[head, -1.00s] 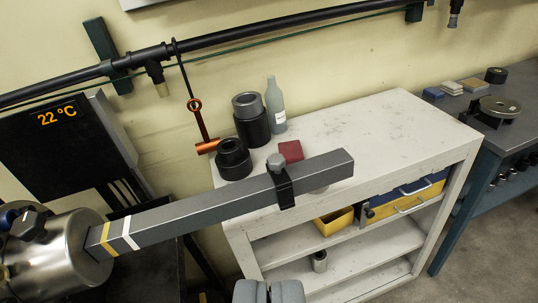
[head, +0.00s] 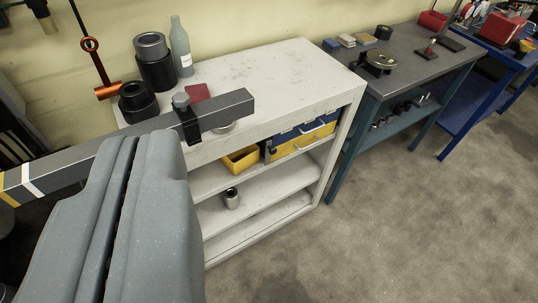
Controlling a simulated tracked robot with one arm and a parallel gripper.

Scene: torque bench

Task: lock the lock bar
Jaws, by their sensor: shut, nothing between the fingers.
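A long dark grey square bar (head: 228,109) with a yellow and a white band runs from the left edge to above the front of the white bench. I cannot tell for sure that it is the lock bar. A black collar with a grey hex-headed knob (head: 181,101) sits around it near its free end. My gripper (head: 132,150) is shut and empty, large in the lower left. In the picture it overlaps the bar's middle and hides part of it; I cannot tell whether they touch.
The white bench (head: 275,75) holds black sockets (head: 138,103), a grey bottle (head: 181,48) and a dark red block (head: 198,92). A grey table (head: 425,60) and a blue table (head: 500,57) stand farther right. The floor (head: 380,220) at lower right is clear.

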